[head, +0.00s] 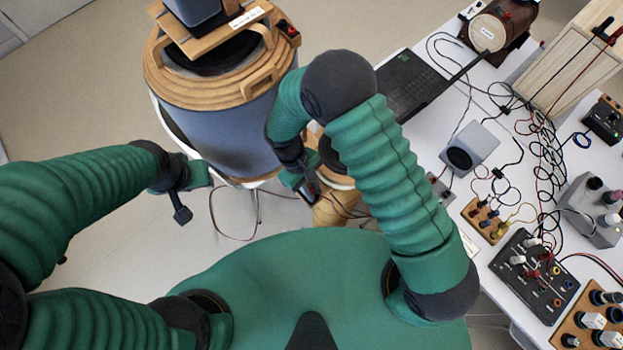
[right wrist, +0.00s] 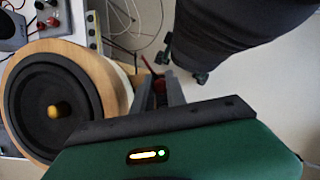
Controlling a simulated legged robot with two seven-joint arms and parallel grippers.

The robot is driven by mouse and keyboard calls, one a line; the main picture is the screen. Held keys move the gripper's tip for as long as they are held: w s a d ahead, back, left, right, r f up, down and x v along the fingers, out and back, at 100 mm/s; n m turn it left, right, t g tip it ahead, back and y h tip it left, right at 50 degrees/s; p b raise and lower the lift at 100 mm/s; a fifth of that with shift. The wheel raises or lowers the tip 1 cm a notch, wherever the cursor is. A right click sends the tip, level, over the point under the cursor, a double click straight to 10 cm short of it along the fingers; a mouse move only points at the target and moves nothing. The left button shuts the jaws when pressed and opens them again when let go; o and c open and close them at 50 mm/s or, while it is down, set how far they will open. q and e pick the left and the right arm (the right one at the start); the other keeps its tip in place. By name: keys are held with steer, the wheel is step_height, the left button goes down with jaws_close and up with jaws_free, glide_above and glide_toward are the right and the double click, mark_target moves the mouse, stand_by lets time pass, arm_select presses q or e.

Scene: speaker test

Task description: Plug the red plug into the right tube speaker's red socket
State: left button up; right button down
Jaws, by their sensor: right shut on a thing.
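My right gripper (head: 311,190) is low beside a wood-rimmed round speaker with a black cone (right wrist: 55,100). In the right wrist view the fingers (right wrist: 160,92) are shut on a small red thing, seemingly the red plug (right wrist: 157,84), mostly hidden between them. The wood-rimmed speaker stands left of the fingers there, apart from them. In the head view my right arm partly covers it; its wooden lower part (head: 335,208) shows. I cannot make out its red socket, nor tell surely that it is the right tube speaker. My left gripper (head: 181,210) hangs away at the left; its opening is unclear.
A big grey drum with wooden rings (head: 210,120) stands just beyond my right gripper. Thin red and black wires hang near the gripper. The floor at left is clear.

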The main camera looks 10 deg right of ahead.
steer(key=shift+f+b, duration=0.5)
steer(key=shift+f, duration=0.3)
steer(key=c, duration=1.3)
jaws_free()
steer(key=shift+r+p, duration=3.1)
steer(key=shift+r, duration=0.75)
